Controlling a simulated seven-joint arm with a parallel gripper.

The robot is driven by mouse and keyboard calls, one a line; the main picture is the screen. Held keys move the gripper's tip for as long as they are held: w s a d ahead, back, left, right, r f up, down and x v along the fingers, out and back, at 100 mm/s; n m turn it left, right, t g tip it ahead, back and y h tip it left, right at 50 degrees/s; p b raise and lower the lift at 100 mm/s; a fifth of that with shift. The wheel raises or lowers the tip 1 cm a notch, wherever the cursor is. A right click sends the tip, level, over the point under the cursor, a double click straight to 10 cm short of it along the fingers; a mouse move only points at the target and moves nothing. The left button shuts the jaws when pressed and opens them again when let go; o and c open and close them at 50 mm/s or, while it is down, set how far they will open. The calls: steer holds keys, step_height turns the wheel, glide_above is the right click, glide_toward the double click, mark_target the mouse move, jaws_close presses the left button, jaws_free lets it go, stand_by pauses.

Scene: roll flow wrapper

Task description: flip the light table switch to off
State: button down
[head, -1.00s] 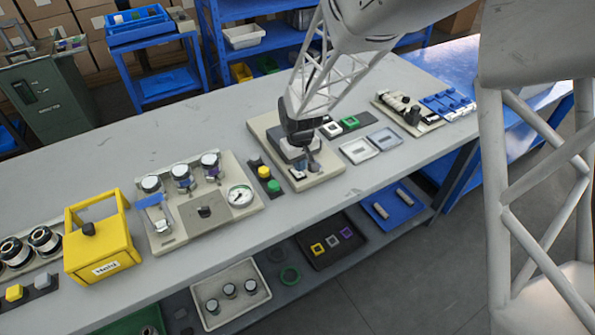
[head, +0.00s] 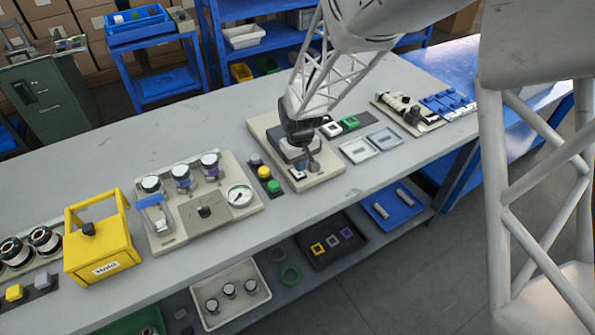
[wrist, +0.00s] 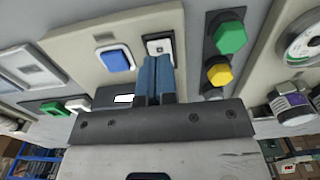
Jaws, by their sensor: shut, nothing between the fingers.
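The light table (head: 325,183) is a beige panel near the middle of the bench, mostly under my arm. It carries a small white-framed switch (wrist: 159,44) near its front edge, also small in the head view (head: 298,174). A blue square piece in a white frame (wrist: 115,59) sits beside it. My gripper (wrist: 155,62) has its two blue fingers together and empty. In the wrist view the fingertips overlap the switch's lower edge. I cannot tell whether they touch it, or which way the switch is set.
Yellow and green buttons (head: 268,178) stand just left of the panel in the head view. Farther left are a panel with jars and a gauge (head: 240,196) and a yellow frame (head: 100,250). Pale trays (head: 360,151) lie to the right. The bench's front strip is clear.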

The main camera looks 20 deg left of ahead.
steer(key=shift+f, duration=1.3)
stand_by(1.6)
steer(key=shift+r, duration=3.55)
steer(key=shift+d+r, duration=0.15)
steer(key=shift+d, duration=0.05)
steer(key=s+d+r+m+t, duration=0.15)
steer(key=s+d+r, duration=0.25)
steer(key=d+r, duration=0.45)
steer(key=s+d+r+m, duration=0.35)
steer(key=d+r, duration=0.25)
steer(key=d, duration=0.6)
steer(key=s+d+r+m, duration=0.2)
steer(key=s+d, duration=0.5)
steer(key=s, duration=0.2)
steer(key=s+d+r+m+t, duration=0.1)
steer(key=s+d+r+m, duration=0.1)
steer(key=s+d, duration=0.4)
steer(key=s+r, duration=0.1)
steer(key=s, duration=0.3)
steer(key=shift+s+d+r, duration=0.15)
steer(key=shift+d+r, duration=0.2)
steer(key=shift+d, duration=0.05)
